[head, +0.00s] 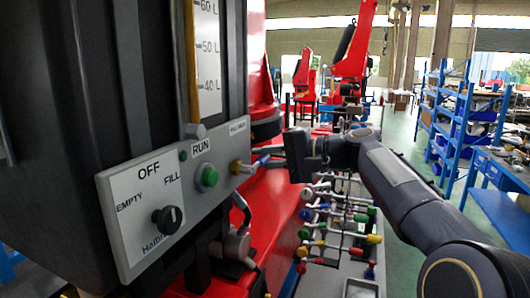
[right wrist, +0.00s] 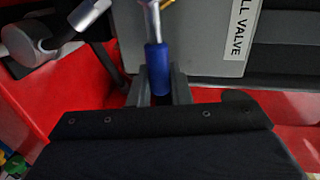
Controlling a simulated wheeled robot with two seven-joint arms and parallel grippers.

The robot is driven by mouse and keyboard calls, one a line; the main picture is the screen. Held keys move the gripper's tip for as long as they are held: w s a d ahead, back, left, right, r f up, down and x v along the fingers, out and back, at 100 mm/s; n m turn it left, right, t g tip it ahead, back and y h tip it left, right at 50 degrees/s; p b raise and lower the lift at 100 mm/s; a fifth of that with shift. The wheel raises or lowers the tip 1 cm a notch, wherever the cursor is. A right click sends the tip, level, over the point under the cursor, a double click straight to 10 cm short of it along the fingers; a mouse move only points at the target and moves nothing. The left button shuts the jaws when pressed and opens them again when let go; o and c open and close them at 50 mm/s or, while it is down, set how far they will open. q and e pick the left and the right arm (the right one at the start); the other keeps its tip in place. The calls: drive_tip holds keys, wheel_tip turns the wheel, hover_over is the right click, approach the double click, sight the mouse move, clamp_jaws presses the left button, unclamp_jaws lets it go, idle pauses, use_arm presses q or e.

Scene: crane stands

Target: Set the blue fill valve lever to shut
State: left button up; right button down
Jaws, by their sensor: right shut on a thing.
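The blue fill valve lever (head: 262,160) sticks out from a brass valve body (head: 236,167) at the right end of the grey control panel, under a small valve label (head: 238,127). In the head view it points right, roughly level. My right gripper (head: 275,159) is shut on the lever's blue sleeve. In the right wrist view the blue sleeve (right wrist: 157,70) lies between the two dark fingers (right wrist: 156,92), with its metal stem running up out of the picture. The lever's end is partly hidden by the fingers. My left gripper is not in view.
The grey panel (head: 125,235) carries a black selector knob (head: 168,216) and a green RUN button (head: 209,177). A grey pipe fitting (head: 237,245) hangs below. A blue shelf (head: 460,115) is far right.

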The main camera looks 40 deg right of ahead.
drive_tip(key=shift+f, duration=0.15)
idle(0.3)
drive_tip(key=c, duration=1.4)
unclamp_jaws()
drive_tip(key=shift+b+v, duration=0.75)
drive_tip(key=shift+v, duration=3.15)
